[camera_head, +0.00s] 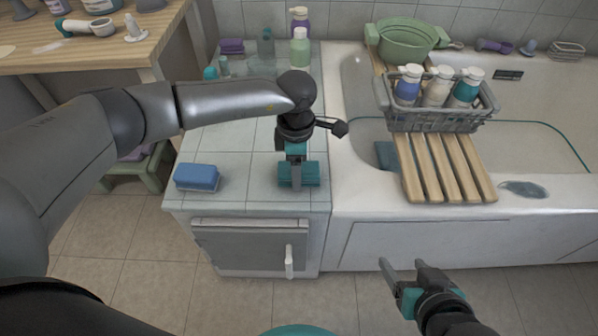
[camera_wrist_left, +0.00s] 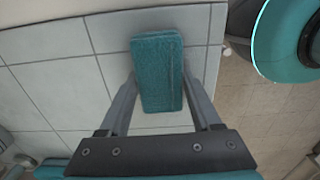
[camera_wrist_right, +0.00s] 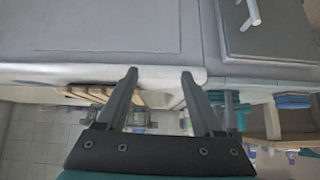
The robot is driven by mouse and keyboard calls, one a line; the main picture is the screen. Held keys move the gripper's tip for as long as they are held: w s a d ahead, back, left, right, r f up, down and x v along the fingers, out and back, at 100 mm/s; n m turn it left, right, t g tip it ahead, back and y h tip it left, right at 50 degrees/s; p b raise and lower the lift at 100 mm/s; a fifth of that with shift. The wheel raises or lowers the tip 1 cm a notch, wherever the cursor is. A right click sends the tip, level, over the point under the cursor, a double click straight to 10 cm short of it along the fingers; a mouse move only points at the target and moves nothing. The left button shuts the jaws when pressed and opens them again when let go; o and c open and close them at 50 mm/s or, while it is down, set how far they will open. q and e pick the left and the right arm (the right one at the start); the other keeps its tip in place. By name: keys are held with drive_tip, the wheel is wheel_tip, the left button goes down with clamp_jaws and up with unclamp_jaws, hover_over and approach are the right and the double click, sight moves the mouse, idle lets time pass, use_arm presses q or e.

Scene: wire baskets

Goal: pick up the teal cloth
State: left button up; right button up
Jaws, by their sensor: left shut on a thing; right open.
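The teal cloth (camera_head: 312,174) is a folded block on the white tiled counter (camera_head: 240,150), near its front edge. My left gripper (camera_head: 297,180) points down over it and is shut on it, one finger on each side. In the left wrist view the cloth (camera_wrist_left: 157,62) sits between the fingers (camera_wrist_left: 159,82), over the tiles; I cannot tell whether it is lifted. My right gripper (camera_head: 402,264) is open and empty in front of the bathtub; its spread fingers show in the right wrist view (camera_wrist_right: 159,72).
A blue sponge (camera_head: 197,177) lies left of the cloth. Bottles (camera_head: 300,47) stand at the counter's back. Right of the counter, a wooden rack (camera_head: 446,170) across the bathtub (camera_head: 350,195) bears a grey basket (camera_head: 440,121) with three pump bottles and a green basin (camera_head: 405,42).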

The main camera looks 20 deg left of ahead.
use_arm(q)
drive_tip(key=shift+c, duration=1.3)
drive_tip(key=shift+r, duration=0.2)
use_arm(e)
drive_tip(key=shift+s+d+r, duration=0.1)
use_arm(q)
drive_tip(key=shift+r+p, duration=0.45)
drive_tip(key=shift+r, duration=0.3)
wheel_tip(320, 180, up, 5)
drive_tip(key=shift+f+p, duration=0.15)
drive_tip(key=shift+p, duration=1)
use_arm(e)
drive_tip(key=s+d+g+h, duration=0.2)
drive_tip(key=s+d+g, duration=0.2)
use_arm(q)
wheel_tip(320, 180, up, 13)
drive_tip(key=p, duration=0.4)
drive_tip(key=shift+r+p, duration=0.2)
drive_tip(key=shift+p, duration=0.1)
use_arm(e)
wheel_tip(320, 180, down, 11)
drive_tip(key=s+g, duration=0.1)
drive_tip(key=shift+s+d, duration=0.15)
drive_tip(key=shift+s, duration=0.25)
